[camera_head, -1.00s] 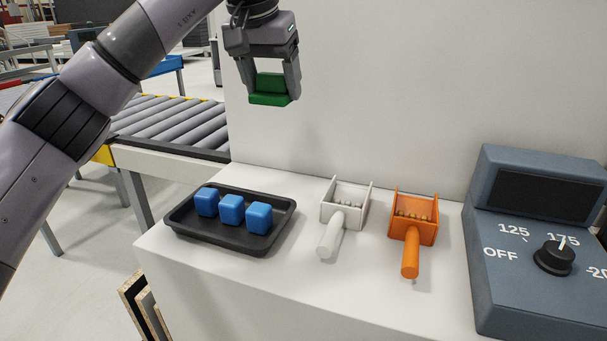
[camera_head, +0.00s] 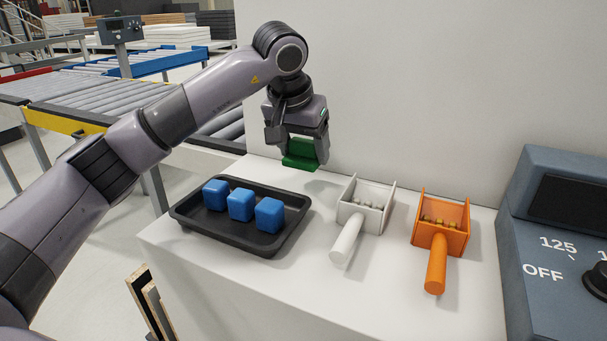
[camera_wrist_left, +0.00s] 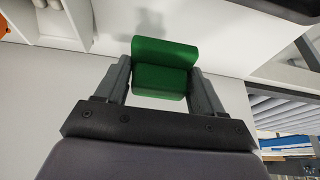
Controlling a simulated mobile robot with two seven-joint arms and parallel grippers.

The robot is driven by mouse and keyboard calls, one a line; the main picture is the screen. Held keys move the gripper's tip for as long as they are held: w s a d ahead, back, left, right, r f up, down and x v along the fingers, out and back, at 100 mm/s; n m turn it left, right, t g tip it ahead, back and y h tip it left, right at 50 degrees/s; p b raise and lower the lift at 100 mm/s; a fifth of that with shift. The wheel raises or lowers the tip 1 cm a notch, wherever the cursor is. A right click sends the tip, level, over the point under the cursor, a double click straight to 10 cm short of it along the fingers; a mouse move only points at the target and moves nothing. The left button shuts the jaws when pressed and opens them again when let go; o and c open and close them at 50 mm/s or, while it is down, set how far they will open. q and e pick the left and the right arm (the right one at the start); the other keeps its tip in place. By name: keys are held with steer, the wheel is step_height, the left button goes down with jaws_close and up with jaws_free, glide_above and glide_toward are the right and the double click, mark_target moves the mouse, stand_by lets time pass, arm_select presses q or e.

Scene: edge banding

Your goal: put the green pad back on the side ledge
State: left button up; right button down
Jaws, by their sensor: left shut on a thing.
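The green pad (camera_head: 301,154) is held between the fingers of my left gripper (camera_head: 297,150), above the white ledge (camera_head: 330,285) near the wall, behind the black tray and the white scoop. In the left wrist view the pad (camera_wrist_left: 163,68) sits between both fingertips of the left gripper (camera_wrist_left: 165,85), with a shadow on the white surface beyond it. Whether the pad touches the ledge is hard to tell; it appears a little above it. My right gripper is not in view.
A black tray (camera_head: 190,222) with several blue cubes (camera_head: 241,205) stands at the left of the ledge. A white scoop (camera_head: 347,239) and an orange scoop (camera_head: 437,262) lie to its right. A blue-grey control box (camera_head: 560,215) stands at the far right. A roller conveyor (camera_head: 75,95) is behind left.

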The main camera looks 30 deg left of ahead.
mark_target(303, 188)
arm_select(q)
steer(key=shift+f, duration=2.5)
steer(key=o, duration=1)
steer(key=shift+f, duration=0.1)
steer(key=v, duration=1.2)
